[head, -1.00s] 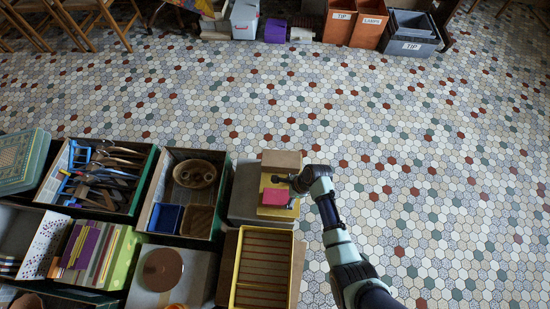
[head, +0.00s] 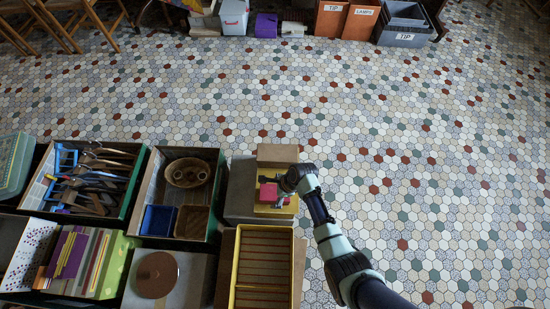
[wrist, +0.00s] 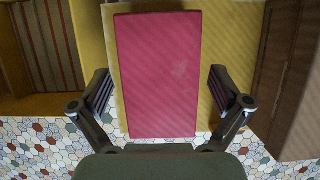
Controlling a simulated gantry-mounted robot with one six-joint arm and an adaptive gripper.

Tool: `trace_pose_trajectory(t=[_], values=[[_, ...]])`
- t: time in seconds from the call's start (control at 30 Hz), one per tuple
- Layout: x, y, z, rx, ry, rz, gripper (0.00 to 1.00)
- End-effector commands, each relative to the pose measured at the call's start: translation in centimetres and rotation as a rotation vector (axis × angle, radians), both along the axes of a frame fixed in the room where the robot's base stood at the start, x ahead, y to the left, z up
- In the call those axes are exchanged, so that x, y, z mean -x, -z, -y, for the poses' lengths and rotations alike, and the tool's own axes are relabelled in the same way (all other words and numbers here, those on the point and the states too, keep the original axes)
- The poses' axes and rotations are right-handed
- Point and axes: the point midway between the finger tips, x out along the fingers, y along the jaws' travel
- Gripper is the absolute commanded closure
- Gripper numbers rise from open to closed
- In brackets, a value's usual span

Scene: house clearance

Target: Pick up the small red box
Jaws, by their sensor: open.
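The small red box (head: 268,192) lies on a yellow box or board (head: 277,208) in the head view. In the wrist view the red box (wrist: 158,75) is a long pinkish-red block between my two fingers, with a pale scuff on its face. My gripper (head: 272,190) is at the red box in the head view, partly covering it. In the wrist view my gripper (wrist: 162,93) is open, with one finger on each side of the box. A gap shows between each finger and the box, so neither touches it.
A cardboard box (head: 278,155) stands just behind the yellow one. A yellow slatted tray (head: 263,231) is in front. To the left is a crate with a wicker basket and a blue tray (head: 158,220). Open tiled floor lies right.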

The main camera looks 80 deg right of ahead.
Motion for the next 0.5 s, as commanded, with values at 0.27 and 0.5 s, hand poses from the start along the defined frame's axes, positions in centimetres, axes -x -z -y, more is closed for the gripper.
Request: trace_pose_trajectory(t=[0.27, 0.5], values=[[-0.02, 0.32, 0.03, 0.001, 0.0, 0.0, 0.0], [-0.01, 0.35, 0.02, 0.001, 0.0, 0.0, 0.03]])
